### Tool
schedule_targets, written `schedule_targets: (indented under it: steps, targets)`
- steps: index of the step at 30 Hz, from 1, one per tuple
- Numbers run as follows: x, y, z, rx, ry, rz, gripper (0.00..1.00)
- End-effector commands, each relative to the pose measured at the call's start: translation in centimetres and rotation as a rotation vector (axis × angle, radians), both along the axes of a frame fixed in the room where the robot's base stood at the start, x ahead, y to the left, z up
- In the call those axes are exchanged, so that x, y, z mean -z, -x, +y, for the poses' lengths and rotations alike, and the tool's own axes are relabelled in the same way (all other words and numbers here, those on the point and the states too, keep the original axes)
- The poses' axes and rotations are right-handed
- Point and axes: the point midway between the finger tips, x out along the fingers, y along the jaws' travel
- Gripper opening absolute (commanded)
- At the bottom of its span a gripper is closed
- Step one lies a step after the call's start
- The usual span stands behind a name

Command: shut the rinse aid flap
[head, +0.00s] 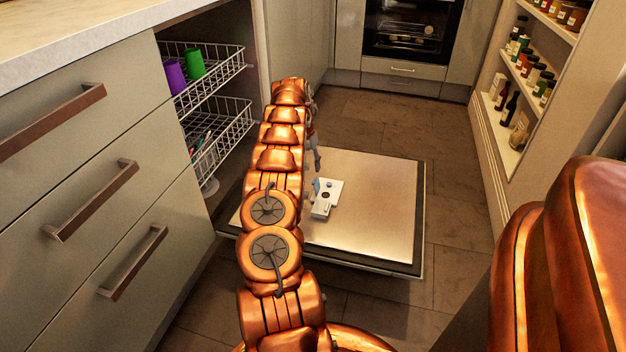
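The dishwasher door (385,205) lies folded down flat, its inner side facing up. A small white dispenser unit (324,205) is set in it, left of the middle. A small light-blue flap (317,185) on the unit's left side appears to stand raised; its exact angle is too small to tell. A dark round spot shows on the unit. My gripper (316,158) is above the door, just beyond the dispenser in the picture, and looks apart from it. My arm hides most of the gripper, so whether its fingers are open or shut is unclear.
Pulled-out dishwasher racks (215,125) stand at the left; the upper one holds a purple cup (175,77) and a green cup (194,64). Drawers with handles (110,200) line the left. A shelf of jars (530,75) is at right. The tiled floor (455,180) right of the door is clear.

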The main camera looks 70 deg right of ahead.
Motion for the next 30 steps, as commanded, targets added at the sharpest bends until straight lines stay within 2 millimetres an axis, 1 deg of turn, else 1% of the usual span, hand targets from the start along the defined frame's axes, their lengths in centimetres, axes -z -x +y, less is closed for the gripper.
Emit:
schedule_targets:
  steps: [1,6,9,13,21,30]
  targets:
    - [1.0,0.2,0.0,0.001,-0.003,0.000,0.38]
    - [3.7,0.6,0.0,0.002,-0.005,0.002,0.38]
    - [4.9,0.9,0.0,0.002,-0.004,0.001,0.38]
    - [5.7,1.1,-0.1,0.004,-0.003,0.001,0.38]
    - [5.7,1.1,-0.1,0.003,-0.002,0.000,0.36]
    - [5.7,1.1,-0.1,0.003,-0.002,0.000,0.05]
